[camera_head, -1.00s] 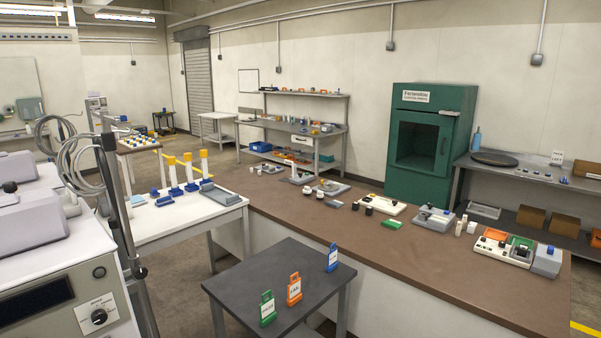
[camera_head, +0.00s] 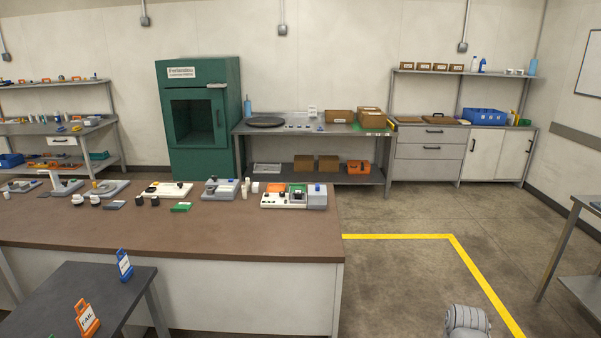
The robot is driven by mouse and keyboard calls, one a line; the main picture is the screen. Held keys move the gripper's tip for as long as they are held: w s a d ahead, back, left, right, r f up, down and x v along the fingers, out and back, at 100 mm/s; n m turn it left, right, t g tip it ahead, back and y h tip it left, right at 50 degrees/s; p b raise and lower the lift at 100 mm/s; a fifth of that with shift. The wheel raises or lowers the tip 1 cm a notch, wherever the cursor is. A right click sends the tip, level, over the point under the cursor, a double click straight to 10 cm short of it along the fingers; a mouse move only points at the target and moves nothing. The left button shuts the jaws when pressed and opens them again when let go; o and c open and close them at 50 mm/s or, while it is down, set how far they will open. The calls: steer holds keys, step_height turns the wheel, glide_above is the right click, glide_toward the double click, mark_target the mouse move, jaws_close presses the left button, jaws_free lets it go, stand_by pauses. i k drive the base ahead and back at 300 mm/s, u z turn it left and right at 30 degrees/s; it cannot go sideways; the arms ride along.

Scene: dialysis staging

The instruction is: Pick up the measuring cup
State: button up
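I cannot pick out a measuring cup for certain in the head view. Small white items (camera_head: 515,72) sit at the right end of the upper shelf on the back wall, too small to identify. My gripper is not in view. A grey rounded part at the bottom right edge looks like a piece of my own arm.
A long brown counter (camera_head: 200,228) with several small devices fills the left middle. A dark table (camera_head: 75,292) with sign tags stands at front left. A green cabinet (camera_head: 198,115), steel table (camera_head: 310,128) and drawer cabinet (camera_head: 430,152) line the back wall. Floor right of the counter is clear.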

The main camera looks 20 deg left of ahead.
mark_target(58, 182)
steer(key=u, duration=0.05)
steer(key=i, duration=6.4)
steer(key=u, duration=0.05)
